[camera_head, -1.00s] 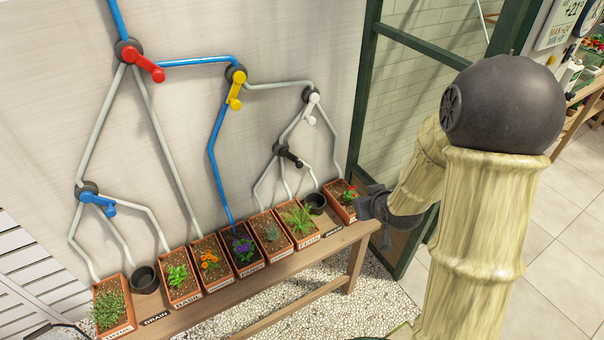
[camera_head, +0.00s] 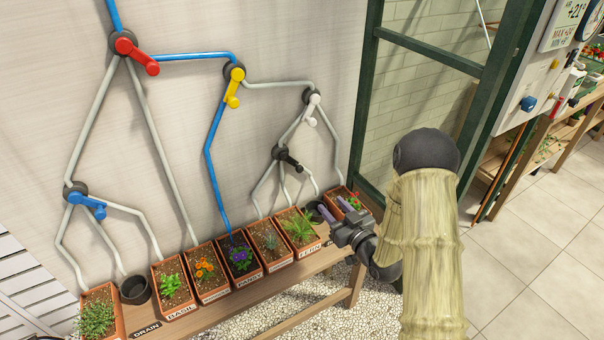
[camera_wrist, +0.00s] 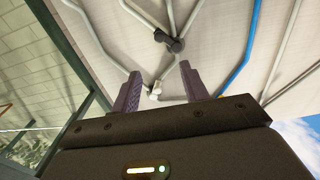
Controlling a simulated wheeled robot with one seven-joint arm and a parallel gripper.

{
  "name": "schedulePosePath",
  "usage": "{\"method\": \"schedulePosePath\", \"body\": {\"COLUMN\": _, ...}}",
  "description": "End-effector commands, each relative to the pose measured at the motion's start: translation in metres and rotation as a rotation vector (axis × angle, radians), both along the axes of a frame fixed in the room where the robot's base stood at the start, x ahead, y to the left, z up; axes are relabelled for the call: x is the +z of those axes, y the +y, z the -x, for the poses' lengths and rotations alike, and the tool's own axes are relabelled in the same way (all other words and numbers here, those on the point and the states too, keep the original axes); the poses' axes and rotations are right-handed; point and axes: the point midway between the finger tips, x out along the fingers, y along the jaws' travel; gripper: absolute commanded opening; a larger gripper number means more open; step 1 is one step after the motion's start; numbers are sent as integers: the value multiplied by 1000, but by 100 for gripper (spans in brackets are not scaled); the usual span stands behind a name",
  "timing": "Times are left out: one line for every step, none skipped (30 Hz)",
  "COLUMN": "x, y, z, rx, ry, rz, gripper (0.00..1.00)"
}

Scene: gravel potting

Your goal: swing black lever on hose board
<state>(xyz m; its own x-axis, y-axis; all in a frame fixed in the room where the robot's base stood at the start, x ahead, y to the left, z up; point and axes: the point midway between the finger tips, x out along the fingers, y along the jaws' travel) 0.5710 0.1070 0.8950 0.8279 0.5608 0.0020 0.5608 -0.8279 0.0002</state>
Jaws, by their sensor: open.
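The black lever (camera_head: 290,160) sits on a round hub low on the right side of the hose board (camera_head: 285,30), pointing down and to the right. In the wrist view the black lever (camera_wrist: 172,42) shows beyond the fingertips, near the top. My gripper (camera_head: 335,208) is open and empty, below and to the right of the black lever, apart from it. Its two purple fingers (camera_wrist: 160,74) stand spread in the wrist view. The white lever (camera_head: 314,108) is above the black one, and in the wrist view the white lever (camera_wrist: 155,90) appears between the fingers.
Red (camera_head: 138,56), yellow (camera_head: 233,88) and blue (camera_head: 88,205) levers are farther left. A shelf (camera_head: 270,300) with several planters runs below the board, partly hidden by my gripper. A green door frame (camera_head: 370,90) stands to the right.

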Motion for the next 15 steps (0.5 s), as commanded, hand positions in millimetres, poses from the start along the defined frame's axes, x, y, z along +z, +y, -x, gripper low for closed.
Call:
{"method": "schedulePosePath", "body": {"x": 0, "y": 0, "z": 0, "rx": 0, "ry": 0, "rz": 0, "gripper": 44}}
{"method": "schedulePosePath", "body": {"x": 0, "y": 0, "z": 0, "rx": 0, "ry": 1, "rz": 1, "gripper": 44}}
{"method": "schedulePosePath", "body": {"x": 0, "y": 1, "z": -1, "rx": 0, "ry": 1, "rz": 1, "gripper": 44}}
{"method": "schedulePosePath", "body": {"x": 0, "y": 1, "z": -2, "rx": -1, "ry": 0, "rz": 0, "gripper": 44}}
{"method": "schedulePosePath", "body": {"x": 0, "y": 2, "z": -3, "rx": -1, "ry": 0, "rz": 1, "gripper": 44}}
{"method": "schedulePosePath", "body": {"x": 1, "y": 3, "z": -5, "rx": -1, "ry": -1, "rz": 1, "gripper": 44}}
{"method": "schedulePosePath", "body": {"x": 1, "y": 5, "z": -8, "rx": -1, "ry": -1, "rz": 1, "gripper": 44}}
{"method": "schedulePosePath", "body": {"x": 1, "y": 7, "z": -10, "rx": 0, "ry": -1, "rz": 1, "gripper": 44}}
{"method": "schedulePosePath", "body": {"x": 1, "y": 10, "z": -14, "rx": 1, "ry": -1, "rz": 1, "gripper": 44}}
{"method": "schedulePosePath", "body": {"x": 1, "y": 12, "z": -17, "rx": 1, "ry": -1, "rz": 1, "gripper": 44}}
{"method": "schedulePosePath", "body": {"x": 2, "y": 15, "z": -21, "rx": 1, "ry": -1, "rz": 0, "gripper": 44}}
{"method": "schedulePosePath", "body": {"x": 2, "y": 18, "z": -27, "rx": 0, "ry": -1, "rz": 1, "gripper": 44}}
{"method": "schedulePosePath", "body": {"x": 1, "y": 22, "z": -31, "rx": 2, "ry": -1, "rz": 2, "gripper": 44}}
{"method": "schedulePosePath", "body": {"x": 1, "y": 25, "z": -35, "rx": 3, "ry": -1, "rz": 1, "gripper": 44}}
{"method": "schedulePosePath", "body": {"x": 2, "y": 29, "z": -41, "rx": 2, "ry": -1, "rz": 1, "gripper": 44}}
